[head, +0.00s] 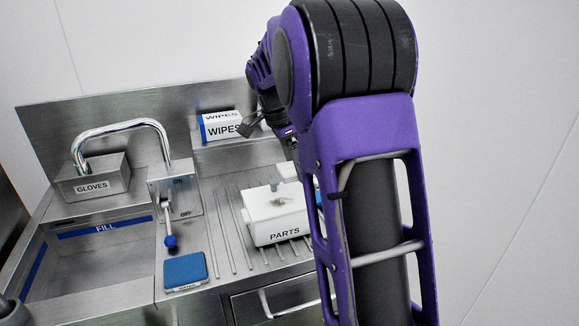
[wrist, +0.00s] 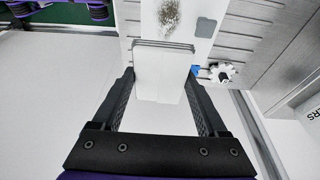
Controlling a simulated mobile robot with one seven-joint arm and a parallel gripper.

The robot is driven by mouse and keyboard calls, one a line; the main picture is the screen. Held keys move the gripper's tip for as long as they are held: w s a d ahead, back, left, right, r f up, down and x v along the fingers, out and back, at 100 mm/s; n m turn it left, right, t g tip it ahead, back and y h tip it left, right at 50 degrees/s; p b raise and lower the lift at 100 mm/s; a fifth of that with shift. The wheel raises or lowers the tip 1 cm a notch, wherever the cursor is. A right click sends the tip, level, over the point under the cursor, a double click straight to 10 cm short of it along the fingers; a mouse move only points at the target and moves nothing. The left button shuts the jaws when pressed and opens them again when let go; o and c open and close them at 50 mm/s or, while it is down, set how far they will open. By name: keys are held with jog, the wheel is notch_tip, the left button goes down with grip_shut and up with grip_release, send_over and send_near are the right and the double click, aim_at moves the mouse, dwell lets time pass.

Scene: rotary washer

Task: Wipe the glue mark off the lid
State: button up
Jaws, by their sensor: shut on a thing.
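The white box marked PARTS (head: 283,232) stands on the ribbed steel drainboard, its white lid (head: 262,207) on top. A brownish glue smudge (head: 279,202) is on the lid; it also shows at the top of the wrist view (wrist: 169,16). My gripper (wrist: 160,76) is shut on a white folded wipe (wrist: 160,85), whose layered edge points toward the smudge. In the wrist view the wipe lies short of the smudge; whether it touches the lid I cannot tell. In the head view my arm hides the gripper's fingers.
A WIPES box (head: 222,128) stands on the back ledge. A blue pad (head: 184,271) lies at the front. A white gear-like part (wrist: 221,73) lies beside the PARTS box.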

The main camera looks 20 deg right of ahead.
aim_at(277, 205)
jog(key=shift+f+b, duration=2.45)
jog(key=shift+f, duration=0.9)
jog(key=shift+f+b, duration=0.4)
jog(key=shift+f, duration=0.2)
jog(key=shift+a, duration=0.2)
jog(key=shift+a+r, duration=0.1)
jog(key=shift+a, duration=1.05)
jog(key=shift+a+f, duration=0.2)
jog(key=shift+a, duration=1.1)
jog(key=shift+a, duration=1.4)
